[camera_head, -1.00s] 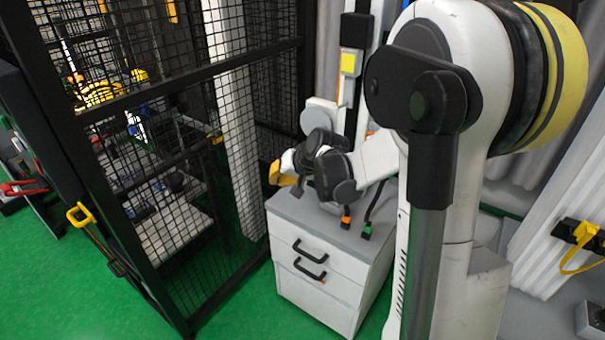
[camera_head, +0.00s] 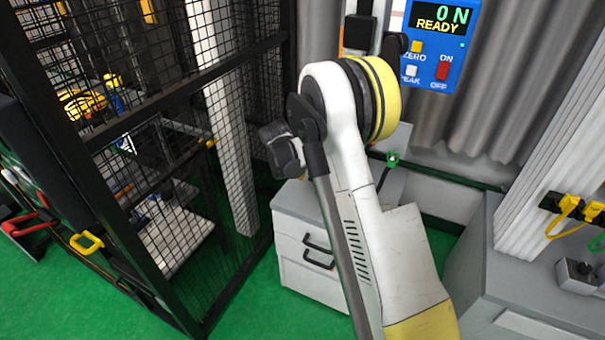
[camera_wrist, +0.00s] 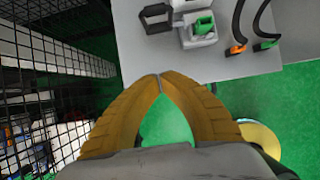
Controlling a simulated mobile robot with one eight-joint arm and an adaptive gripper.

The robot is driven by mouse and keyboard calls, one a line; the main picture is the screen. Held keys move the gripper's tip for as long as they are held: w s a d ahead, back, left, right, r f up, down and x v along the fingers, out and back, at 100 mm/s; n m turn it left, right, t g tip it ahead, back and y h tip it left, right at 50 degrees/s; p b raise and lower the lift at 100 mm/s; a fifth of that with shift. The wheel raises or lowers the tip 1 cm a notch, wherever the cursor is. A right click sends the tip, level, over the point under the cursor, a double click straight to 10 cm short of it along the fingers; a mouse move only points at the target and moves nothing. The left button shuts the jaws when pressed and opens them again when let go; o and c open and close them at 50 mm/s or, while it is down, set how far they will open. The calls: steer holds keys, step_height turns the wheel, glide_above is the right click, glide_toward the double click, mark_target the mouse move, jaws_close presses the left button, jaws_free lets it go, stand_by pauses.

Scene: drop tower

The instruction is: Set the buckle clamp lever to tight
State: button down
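In the wrist view, my gripper (camera_wrist: 160,80) has two yellow-brown fingers whose tips meet; nothing is held at the tips. Beyond them, on the grey cabinet top (camera_wrist: 150,62), is a small light-grey device (camera_wrist: 198,38) with a green part (camera_wrist: 203,25). A black frame-like piece (camera_wrist: 157,18) is beside it. I cannot tell whether either is the buckle clamp lever. The fingertips are apart from both in the picture. In the head view, my fingers are hidden, and my arm covers much of the cabinet (camera_head: 300,208). A red lever-like handle (camera_head: 28,224) shows at the far left.
Two black cables end in an orange plug (camera_wrist: 236,49) and a green plug (camera_wrist: 266,45) on the cabinet top. A black mesh cage (camera_head: 150,90) stands at left. A blue display reading READY (camera_head: 440,40) hangs behind. A grey bench (camera_head: 480,270) is at right. Green floor is open at front left.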

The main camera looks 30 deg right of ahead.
steer(key=w+d+f+b, duration=0.3)
steer(key=w+d+f, duration=0.1)
steer(key=d+f, duration=0.2)
steer(key=shift+w+f, duration=0.3)
steer(key=shift+w, duration=0.1)
steer(key=shift+w+d+r, duration=0.3)
steer(key=shift+d+r, duration=0.1)
steer(key=shift+d, duration=0.05)
steer(key=shift+a, duration=0.1)
